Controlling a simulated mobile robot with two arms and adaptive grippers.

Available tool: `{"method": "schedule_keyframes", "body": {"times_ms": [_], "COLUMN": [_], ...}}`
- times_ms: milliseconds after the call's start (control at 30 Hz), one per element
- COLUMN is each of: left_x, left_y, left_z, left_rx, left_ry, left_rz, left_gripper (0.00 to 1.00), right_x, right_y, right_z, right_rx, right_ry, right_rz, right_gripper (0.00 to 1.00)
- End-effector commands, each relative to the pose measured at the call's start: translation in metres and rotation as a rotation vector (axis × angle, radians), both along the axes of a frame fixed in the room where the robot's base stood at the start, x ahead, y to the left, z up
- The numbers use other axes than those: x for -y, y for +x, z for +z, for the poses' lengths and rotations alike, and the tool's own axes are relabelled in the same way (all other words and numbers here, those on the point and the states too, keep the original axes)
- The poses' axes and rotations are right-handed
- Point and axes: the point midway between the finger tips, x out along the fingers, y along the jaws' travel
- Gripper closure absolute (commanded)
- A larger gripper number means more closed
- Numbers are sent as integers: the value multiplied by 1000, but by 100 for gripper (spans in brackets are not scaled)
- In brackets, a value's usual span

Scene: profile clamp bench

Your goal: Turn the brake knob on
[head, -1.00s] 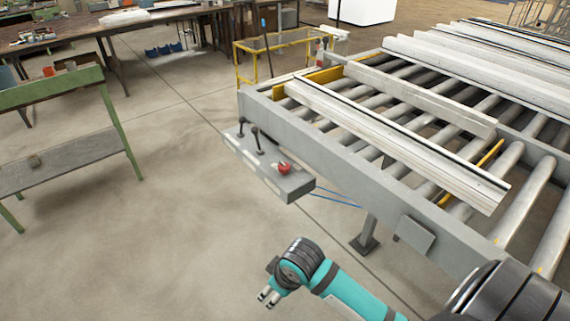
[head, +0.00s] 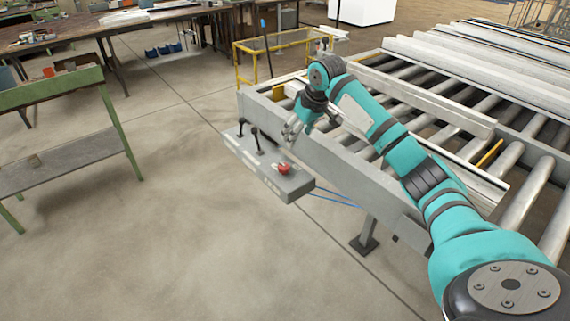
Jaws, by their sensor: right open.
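The grey control box (head: 262,170) is mounted on the near side of the roller bench. A red knob (head: 284,169) sits on its top toward the right end. Two black levers stand on the box: one lever (head: 258,141) near the middle and one lever (head: 241,127) at the far left end. The frames do not show a label telling which is the brake knob. My right gripper (head: 288,134) is open and empty, fingers pointing down. In the picture it is above the box, between the right lever and the red knob, apparently touching nothing. My left gripper is out of view.
The roller bench (head: 330,160) with long pale profiles (head: 440,58) fills the right side, and my right arm reaches over it. Blue cables (head: 338,198) hang from the box. A green-framed bench (head: 115,125) stands at left. The floor in front of the box is clear.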

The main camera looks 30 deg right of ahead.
Motion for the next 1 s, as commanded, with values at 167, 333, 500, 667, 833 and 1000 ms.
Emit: {"method": "schedule_keyframes", "body": {"times_ms": [167,333,500,667,833,1000], "left_x": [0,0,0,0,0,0], "left_y": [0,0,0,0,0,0], "left_z": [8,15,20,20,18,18], "left_rx": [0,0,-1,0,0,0], "left_ry": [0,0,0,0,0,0], "left_rz": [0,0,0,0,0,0], "left_gripper": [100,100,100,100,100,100], "right_x": [-3,-4,-5,-6,-6,-6], "right_y": [11,26,40,51,59,62], "right_z": [-30,-65,-100,-127,-145,-152], "right_rx": [-6,-5,-4,-4,-3,-1], "right_ry": [1,1,1,-1,1,-1], "right_rz": [1,0,0,1,0,3], "right_gripper": [41,41,41,41,41,41]}}
